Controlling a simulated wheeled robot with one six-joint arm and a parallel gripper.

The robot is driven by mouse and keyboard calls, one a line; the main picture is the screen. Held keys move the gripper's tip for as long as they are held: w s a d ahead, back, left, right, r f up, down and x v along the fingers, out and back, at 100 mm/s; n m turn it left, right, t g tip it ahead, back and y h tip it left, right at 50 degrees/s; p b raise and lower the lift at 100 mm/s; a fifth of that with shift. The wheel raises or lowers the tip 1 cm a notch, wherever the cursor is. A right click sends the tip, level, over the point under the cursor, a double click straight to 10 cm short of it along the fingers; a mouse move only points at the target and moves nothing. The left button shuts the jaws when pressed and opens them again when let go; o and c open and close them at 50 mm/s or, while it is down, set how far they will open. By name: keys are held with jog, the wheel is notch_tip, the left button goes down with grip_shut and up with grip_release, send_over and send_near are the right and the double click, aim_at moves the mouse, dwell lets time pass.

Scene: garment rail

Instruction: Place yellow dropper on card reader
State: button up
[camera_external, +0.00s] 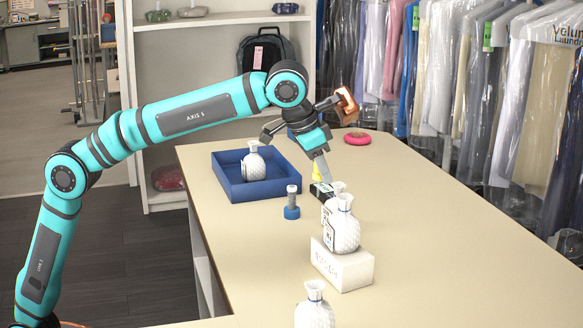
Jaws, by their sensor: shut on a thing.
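The yellow dropper (316,174) shows as a small yellow shape at the tip of my gripper (319,168), which points down over the table. My gripper is shut on the dropper; a grey finger hides part of it. The card reader (321,190) is a small dark block directly below, partly hidden by the white bottles in front of it. The dropper is at or just above the reader's top; I cannot tell whether they touch.
White textured bottles (345,229) stand close in front of the reader, one on a white box (342,265). A blue tray (262,192) with a white bottle is to the left. The table's right side is clear.

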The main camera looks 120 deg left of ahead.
jog(key=s+a, duration=0.2)
jog(key=a, duration=0.9)
jog(key=s+a, duration=0.3)
jog(key=a, duration=0.9)
send_over(330, 190)
notch_tip(330, 190, down, 2)
jog(key=shift+n, duration=0.3)
jog(key=shift+f, duration=7.5)
jog(key=shift+f, duration=0.1)
jog(key=o, duration=0.9)
jog(key=v, duration=1.2)
jog(key=shift+d, duration=0.15)
